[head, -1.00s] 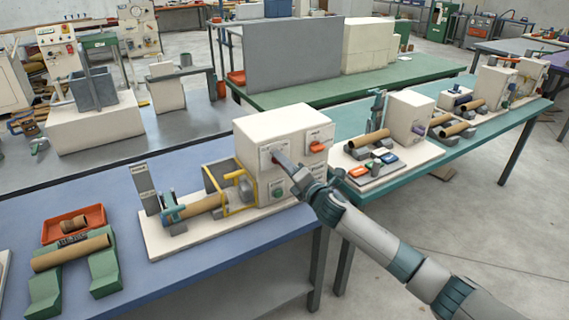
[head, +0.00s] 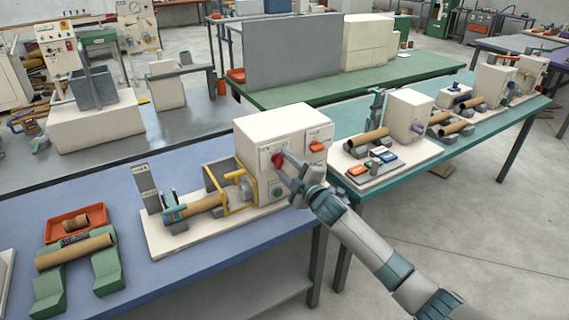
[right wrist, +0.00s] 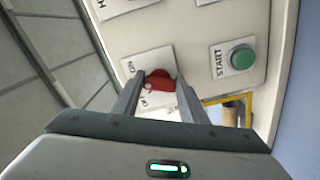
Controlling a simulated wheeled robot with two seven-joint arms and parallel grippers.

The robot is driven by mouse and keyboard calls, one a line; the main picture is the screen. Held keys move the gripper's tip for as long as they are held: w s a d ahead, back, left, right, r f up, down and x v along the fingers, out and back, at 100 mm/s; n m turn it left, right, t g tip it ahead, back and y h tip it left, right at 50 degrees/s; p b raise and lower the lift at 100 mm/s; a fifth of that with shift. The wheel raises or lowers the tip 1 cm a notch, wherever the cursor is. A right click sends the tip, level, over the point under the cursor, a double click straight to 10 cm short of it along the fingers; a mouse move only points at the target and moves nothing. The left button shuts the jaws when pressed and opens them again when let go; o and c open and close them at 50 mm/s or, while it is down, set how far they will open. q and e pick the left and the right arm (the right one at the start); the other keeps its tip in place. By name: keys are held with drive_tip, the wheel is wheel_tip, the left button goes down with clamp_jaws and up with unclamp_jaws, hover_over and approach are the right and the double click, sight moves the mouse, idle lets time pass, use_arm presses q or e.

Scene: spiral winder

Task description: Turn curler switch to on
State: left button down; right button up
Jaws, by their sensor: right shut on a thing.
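The curler switch is a red knob (head: 278,160) on the front panel of the cream curler box (head: 262,128). In the right wrist view the red knob (right wrist: 160,79) sits on a white plate with a readable ON label and a second, partly hidden label. My right gripper (head: 285,161) is at the panel. In the right wrist view its fingers (right wrist: 158,94) stand on either side of the knob and are shut on it. The knob's exact setting is hard to tell. My left gripper is not in view.
A green START button (right wrist: 242,58) is close to the switch on the same panel. An orange-red switch (head: 317,146) is to the right on the box. A cardboard tube (head: 205,204) with a yellow guard is left of the box. Bare floor lies to the right.

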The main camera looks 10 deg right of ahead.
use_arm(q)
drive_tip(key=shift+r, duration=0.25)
use_arm(e)
drive_tip(key=shift+f+m, duration=0.1)
drive_tip(key=shift+m, duration=1.5)
drive_tip(key=o, duration=1)
drive_tip(key=shift+o, duration=0.2)
use_arm(q)
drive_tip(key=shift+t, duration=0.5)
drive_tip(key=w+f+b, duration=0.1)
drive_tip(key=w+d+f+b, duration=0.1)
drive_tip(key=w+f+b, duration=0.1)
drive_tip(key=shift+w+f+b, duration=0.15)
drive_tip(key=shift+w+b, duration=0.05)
drive_tip(key=shift+b, duration=0.1)
use_arm(e)
drive_tip(key=v, duration=1.7)
drive_tip(key=shift+s, duration=0.25)
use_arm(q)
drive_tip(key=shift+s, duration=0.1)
use_arm(e)
drive_tip(key=shift+d, duration=0.1)
